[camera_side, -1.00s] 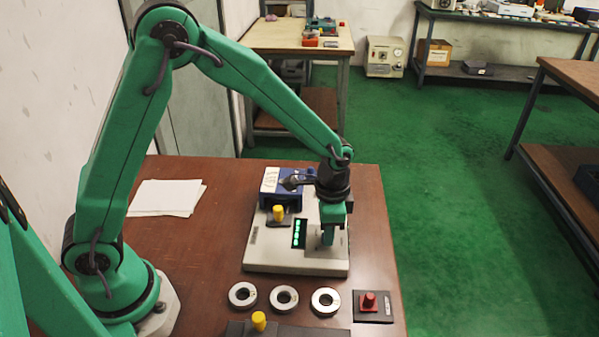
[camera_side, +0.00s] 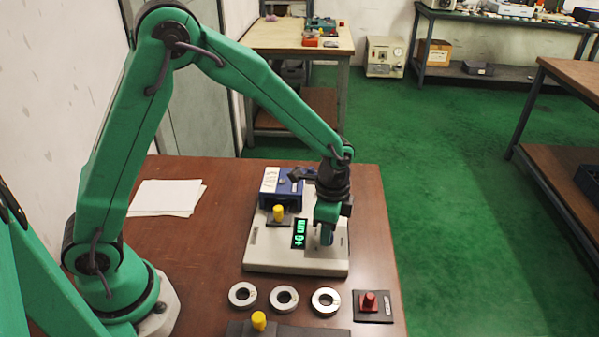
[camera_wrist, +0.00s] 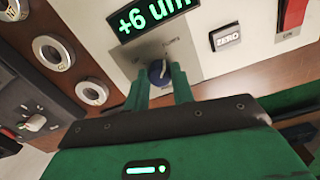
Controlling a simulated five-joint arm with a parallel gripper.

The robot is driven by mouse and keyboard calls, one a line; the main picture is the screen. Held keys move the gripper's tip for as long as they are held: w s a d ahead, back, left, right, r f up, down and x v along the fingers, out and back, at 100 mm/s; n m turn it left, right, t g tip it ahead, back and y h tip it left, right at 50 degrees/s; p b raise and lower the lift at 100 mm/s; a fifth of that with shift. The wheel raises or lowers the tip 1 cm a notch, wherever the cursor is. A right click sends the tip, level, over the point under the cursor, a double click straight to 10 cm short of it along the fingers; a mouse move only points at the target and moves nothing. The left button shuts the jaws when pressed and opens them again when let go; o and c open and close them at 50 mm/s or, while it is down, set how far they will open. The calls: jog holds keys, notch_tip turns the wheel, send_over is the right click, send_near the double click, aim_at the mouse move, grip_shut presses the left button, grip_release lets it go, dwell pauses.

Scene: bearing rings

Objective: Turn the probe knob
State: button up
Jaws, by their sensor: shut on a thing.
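The probe knob is a small round dark blue knob with a pale line, in the wrist view (camera_wrist: 158,73). It sits on a metal plate on the pale gauge base (camera_side: 275,263), below the green display, which reads "+6 um" (camera_wrist: 150,17). My gripper (camera_side: 326,240) points down at the right part of the base. In the wrist view its two green fingers (camera_wrist: 162,78) are shut on the knob, one on each side. In the side view the fingers hide most of the knob. The display (camera_side: 300,234) is lit there too.
Three steel rings (camera_side: 284,299) lie in a row in front of the base. Right of them is a red button on a black plate (camera_side: 385,310). A yellow knob (camera_side: 279,212) and blue box (camera_side: 283,188) stand at the back. White papers (camera_side: 165,198) lie left.

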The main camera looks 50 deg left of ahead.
jog(key=o, duration=1)
jog(key=shift+a, duration=0.1)
jog(key=shift+r, duration=0.1)
notch_tip(320, 180, up, 7)
jog(key=shift+w+r, duration=0.1)
jog(key=shift+r, duration=0.2)
